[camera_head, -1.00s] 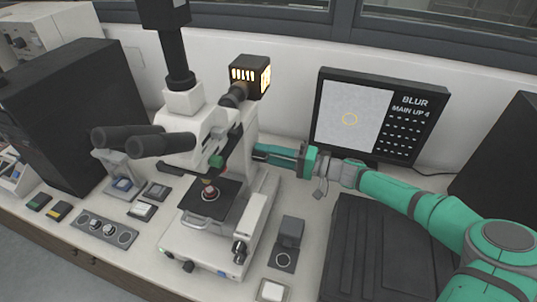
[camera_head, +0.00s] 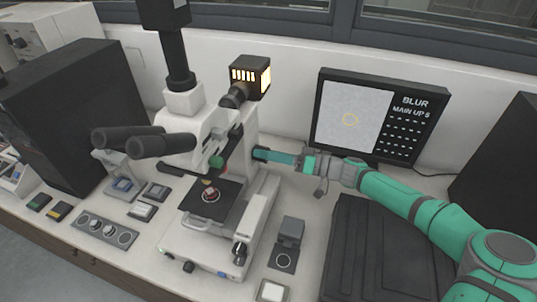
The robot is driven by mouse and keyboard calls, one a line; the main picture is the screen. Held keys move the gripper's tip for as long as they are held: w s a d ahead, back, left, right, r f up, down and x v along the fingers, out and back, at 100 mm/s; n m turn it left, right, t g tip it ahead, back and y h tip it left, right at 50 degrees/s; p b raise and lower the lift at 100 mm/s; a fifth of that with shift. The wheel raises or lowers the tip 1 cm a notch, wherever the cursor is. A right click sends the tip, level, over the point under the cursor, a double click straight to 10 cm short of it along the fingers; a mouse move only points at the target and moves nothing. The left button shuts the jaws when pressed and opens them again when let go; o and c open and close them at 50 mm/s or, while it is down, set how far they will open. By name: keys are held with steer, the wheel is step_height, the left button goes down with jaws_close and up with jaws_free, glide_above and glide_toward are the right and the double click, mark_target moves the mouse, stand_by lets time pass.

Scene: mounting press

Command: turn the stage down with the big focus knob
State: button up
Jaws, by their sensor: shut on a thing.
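The white microscope (camera_head: 188,137) stands left of centre, with a dark stage (camera_head: 205,207) under its objectives. A small round sample (camera_head: 210,195) lies on the stage. My gripper (camera_head: 268,155) reaches in from the right, level, with its fingers at the side of the microscope's column. It is shut on the dark focus knob (camera_head: 259,153), which the fingers mostly hide. The monitor (camera_head: 350,118) behind reads BLUR and MAIN UP with a small digit that is hard to read.
A lit lamp housing (camera_head: 250,75) sits behind the microscope. A second black knob (camera_head: 239,250) is low on its front right. A small dark device (camera_head: 288,241) stands right of the base. A large black case (camera_head: 375,250) lies below my arm. A control panel (camera_head: 106,230) is at left.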

steer(key=shift+s+a, duration=0.2)
steer(key=shift+a, duration=0.1)
steer(key=o, duration=1.1)
steer(key=shift+d, duration=0.1)
steer(key=shift+w+d, duration=0.1)
steer(key=shift+r, duration=0.15)
steer(key=r, duration=0.3)
steer(key=shift+s+r, duration=0.25)
steer(key=shift+s, duration=0.05)
steer(key=s+r, duration=0.3)
steer(key=s, duration=0.1)
steer(key=s+r, duration=0.3)
steer(key=s, duration=0.2)
steer(key=s+r, duration=0.3)
steer(key=s, duration=0.1)
steer(key=shift+s+r, duration=0.1)
steer(key=shift+s, duration=0.2)
